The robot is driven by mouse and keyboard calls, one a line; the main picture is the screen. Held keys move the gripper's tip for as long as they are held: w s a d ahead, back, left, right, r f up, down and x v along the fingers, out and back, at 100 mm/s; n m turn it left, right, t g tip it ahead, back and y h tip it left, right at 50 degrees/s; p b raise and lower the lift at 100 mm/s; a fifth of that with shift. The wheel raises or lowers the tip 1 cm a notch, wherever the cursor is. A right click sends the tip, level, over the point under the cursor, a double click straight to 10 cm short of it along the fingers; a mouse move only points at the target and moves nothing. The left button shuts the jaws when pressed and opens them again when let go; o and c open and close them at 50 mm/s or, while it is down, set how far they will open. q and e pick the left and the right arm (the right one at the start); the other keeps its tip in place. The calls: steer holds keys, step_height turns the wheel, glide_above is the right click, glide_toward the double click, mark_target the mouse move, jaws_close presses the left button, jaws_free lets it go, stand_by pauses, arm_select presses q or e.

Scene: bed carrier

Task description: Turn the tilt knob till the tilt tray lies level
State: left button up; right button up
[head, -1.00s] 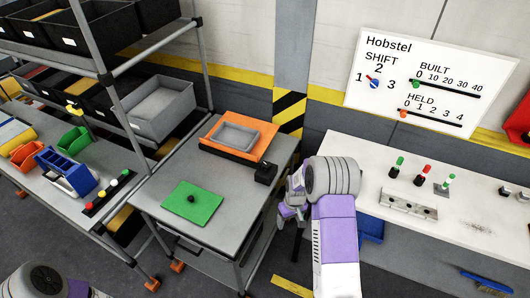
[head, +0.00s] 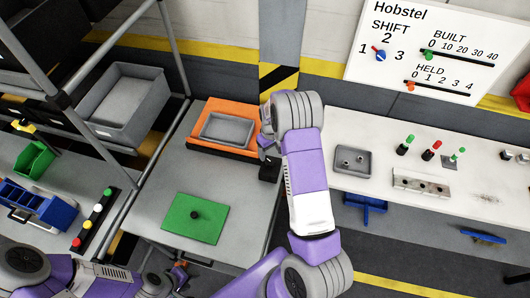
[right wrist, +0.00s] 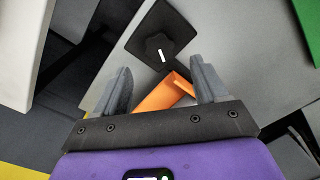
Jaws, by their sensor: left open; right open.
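The tilt tray (head: 228,128) is a grey shallow tray on an orange base (head: 222,152) at the back of the grey table; its exact tilt is hard to tell. The tilt knob is a black lobed knob (right wrist: 160,47) with a white mark, on a black block (head: 269,169) at the table's right edge, partly behind my right arm in the head view. My right gripper (right wrist: 160,82) is open and empty, its fingertips just short of the knob. My left gripper (head: 172,281) is low at the front of the table, away from the tray and knob.
A green plate (head: 195,218) with a black knob lies at the table's front. A white bench (head: 410,155) on the right holds a grey tray (head: 353,160), a metal block and several coloured pegs. Shelving (head: 120,105) with bins stands on the left.

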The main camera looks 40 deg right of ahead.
mark_target(270, 161)
steer(key=f, duration=0.1)
steer(key=s+f, duration=0.1)
steer(key=f, duration=0.3)
steer(key=shift+w+f, duration=0.35)
steer(key=shift+w, duration=0.05)
arm_select(q)
steer(key=shift+s+r, duration=0.2)
steer(key=shift+r, duration=0.05)
arm_select(e)
steer(key=shift+s, duration=0.1)
steer(key=c, duration=1)
arm_select(q)
steer(key=shift+w+f, duration=0.1)
arm_select(e)
steer(key=shift+f, duration=0.1)
